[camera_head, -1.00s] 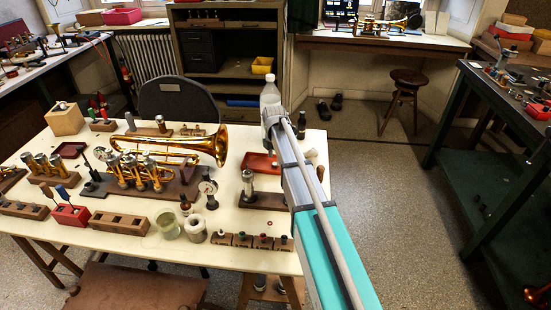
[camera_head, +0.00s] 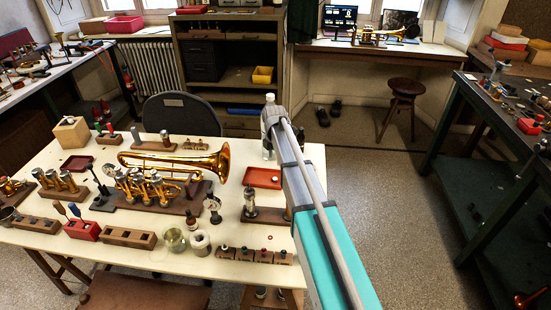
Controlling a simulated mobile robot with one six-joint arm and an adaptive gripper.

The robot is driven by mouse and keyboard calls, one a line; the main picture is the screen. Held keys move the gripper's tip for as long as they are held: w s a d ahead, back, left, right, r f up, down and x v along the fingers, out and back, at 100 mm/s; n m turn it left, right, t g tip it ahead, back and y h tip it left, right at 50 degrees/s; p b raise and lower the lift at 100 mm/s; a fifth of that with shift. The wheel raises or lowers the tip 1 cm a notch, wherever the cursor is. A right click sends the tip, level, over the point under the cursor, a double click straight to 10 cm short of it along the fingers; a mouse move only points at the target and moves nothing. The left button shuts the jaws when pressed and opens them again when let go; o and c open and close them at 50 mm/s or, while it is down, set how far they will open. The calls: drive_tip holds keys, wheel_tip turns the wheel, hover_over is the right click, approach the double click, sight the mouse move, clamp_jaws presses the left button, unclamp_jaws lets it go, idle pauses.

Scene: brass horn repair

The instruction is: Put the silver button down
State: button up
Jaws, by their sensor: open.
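I cannot make out a silver button for certain in the head view. A row of small wooden blocks (camera_head: 253,255) with tiny coloured buttons on top sits at the front right of the cream table (camera_head: 225,275). The buttons are too small to tell a silver one apart. My arm reaches from the bottom right to the table's back right edge. Its grey end covers what lies beyond it, and my gripper's fingers do not show.
A trumpet (camera_head: 175,160) lies along the table's middle, with a stand of gold valves (camera_head: 145,185) in front. A glass jar (camera_head: 174,240) and wooden racks crowd the front.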

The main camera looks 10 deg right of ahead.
drive_tip(key=shift+r+p, duration=0.75)
drive_tip(key=shift+r, duration=0.35)
drive_tip(key=shift+s, duration=0.1)
drive_tip(key=s+m, duration=2.2)
drive_tip(key=s, duration=0.6)
drive_tip(key=shift+s+a+m, duration=0.2)
drive_tip(key=shift+a+m, duration=0.2)
drive_tip(key=shift+a, duration=0.05)
drive_tip(key=shift+r+p, duration=0.65)
drive_tip(key=shift+p, duration=0.05)
